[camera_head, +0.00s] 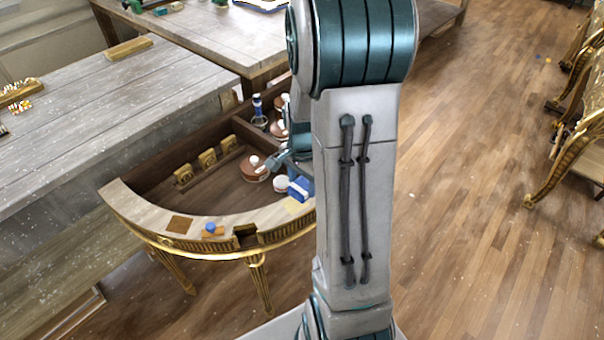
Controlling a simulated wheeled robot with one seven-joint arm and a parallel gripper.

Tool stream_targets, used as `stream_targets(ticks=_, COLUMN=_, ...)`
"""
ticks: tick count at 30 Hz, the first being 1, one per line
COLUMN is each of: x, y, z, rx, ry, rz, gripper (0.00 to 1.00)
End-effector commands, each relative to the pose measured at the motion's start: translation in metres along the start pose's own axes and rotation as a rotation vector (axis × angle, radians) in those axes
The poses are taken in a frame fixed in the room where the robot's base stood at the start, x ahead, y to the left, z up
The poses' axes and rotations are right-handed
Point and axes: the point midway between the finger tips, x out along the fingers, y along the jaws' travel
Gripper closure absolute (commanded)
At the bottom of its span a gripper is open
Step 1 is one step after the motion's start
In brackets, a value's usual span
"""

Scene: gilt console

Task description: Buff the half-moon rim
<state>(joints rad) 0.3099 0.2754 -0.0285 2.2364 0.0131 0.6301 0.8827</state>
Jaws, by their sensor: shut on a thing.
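The half-moon console (133,208) stands left of my arm, with a pale curved top rim and a gilt carved band below it. Its right end is hidden behind my arm. My gripper (292,178) is over the right part of the console, partly hidden by my arm. It is shut on what appears to be a blue block (300,188) with a pale underside. The block is close to the inner side of the rim; I cannot tell whether it touches.
Brown round tins with white knobs (254,168), a white round piece (281,184) and a blue bottle (257,108) stand inside the console. Gilt blocks (207,158) line its back.

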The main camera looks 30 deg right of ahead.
Motion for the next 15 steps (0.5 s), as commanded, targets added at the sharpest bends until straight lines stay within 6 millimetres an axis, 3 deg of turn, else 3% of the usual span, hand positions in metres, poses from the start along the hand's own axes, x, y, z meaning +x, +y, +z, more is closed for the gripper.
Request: stream_targets(ticks=15, x=0.038, y=0.0, z=0.001, rx=-0.003, ry=-0.002, rz=0.002, gripper=0.68)
